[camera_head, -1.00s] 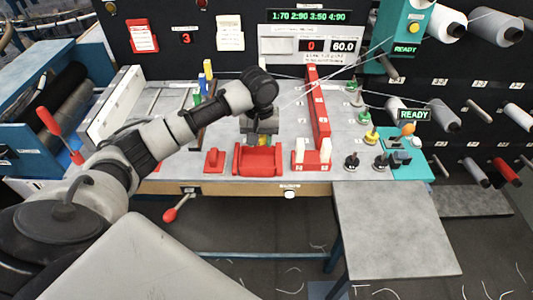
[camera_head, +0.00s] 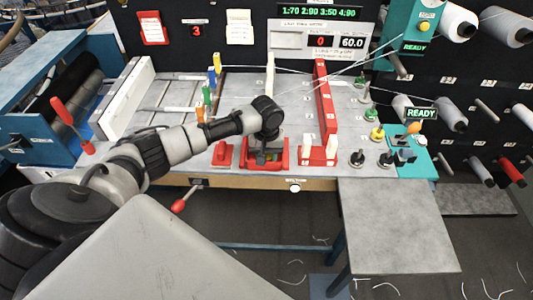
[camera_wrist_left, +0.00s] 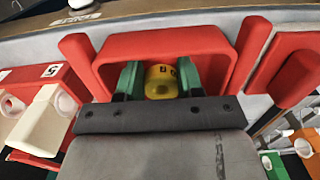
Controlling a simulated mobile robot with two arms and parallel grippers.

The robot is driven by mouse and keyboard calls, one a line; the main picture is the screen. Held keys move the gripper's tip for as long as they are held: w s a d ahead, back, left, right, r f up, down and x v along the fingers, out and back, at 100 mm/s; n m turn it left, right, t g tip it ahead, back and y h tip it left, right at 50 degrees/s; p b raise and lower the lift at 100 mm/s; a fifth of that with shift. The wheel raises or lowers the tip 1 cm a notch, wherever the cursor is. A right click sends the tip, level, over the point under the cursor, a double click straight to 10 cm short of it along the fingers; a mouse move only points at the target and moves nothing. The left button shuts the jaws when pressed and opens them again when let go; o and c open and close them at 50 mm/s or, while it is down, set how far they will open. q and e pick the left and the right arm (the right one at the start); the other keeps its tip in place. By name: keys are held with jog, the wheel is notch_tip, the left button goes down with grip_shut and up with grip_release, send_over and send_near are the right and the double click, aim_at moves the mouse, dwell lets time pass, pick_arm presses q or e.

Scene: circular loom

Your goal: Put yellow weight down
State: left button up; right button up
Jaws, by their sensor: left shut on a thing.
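My left gripper (camera_head: 268,152) reaches in over the red cradle (camera_head: 250,166) at the front of the bench. In the left wrist view its two green fingertips (camera_wrist_left: 161,84) are shut on the yellow weight (camera_wrist_left: 161,74), one on each side. The weight sits inside the outline of the red cradle, whose frame shows around it (camera_wrist_left: 165,43). I cannot tell whether the weight touches the cradle floor. In the head view the weight is mostly hidden by the gripper. My right gripper is not in view.
Right of the cradle stands a red holder with white blocks (camera_head: 320,150); a small red block (camera_head: 223,154) stands left. Several weights on pegs, one yellow (camera_head: 377,133), stand farther right. A long red bar (camera_head: 325,98) rises behind. A bare grey side table (camera_head: 395,225) is front right.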

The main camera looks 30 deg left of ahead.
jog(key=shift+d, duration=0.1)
pick_arm(q)
jog(key=o, duration=1)
jog(key=shift+f, duration=0.1)
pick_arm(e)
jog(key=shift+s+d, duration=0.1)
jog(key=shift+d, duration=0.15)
pick_arm(q)
notch_tip(320, 180, up, 12)
jog(key=shift+r+b, duration=0.15)
jog(key=shift+b, duration=1)
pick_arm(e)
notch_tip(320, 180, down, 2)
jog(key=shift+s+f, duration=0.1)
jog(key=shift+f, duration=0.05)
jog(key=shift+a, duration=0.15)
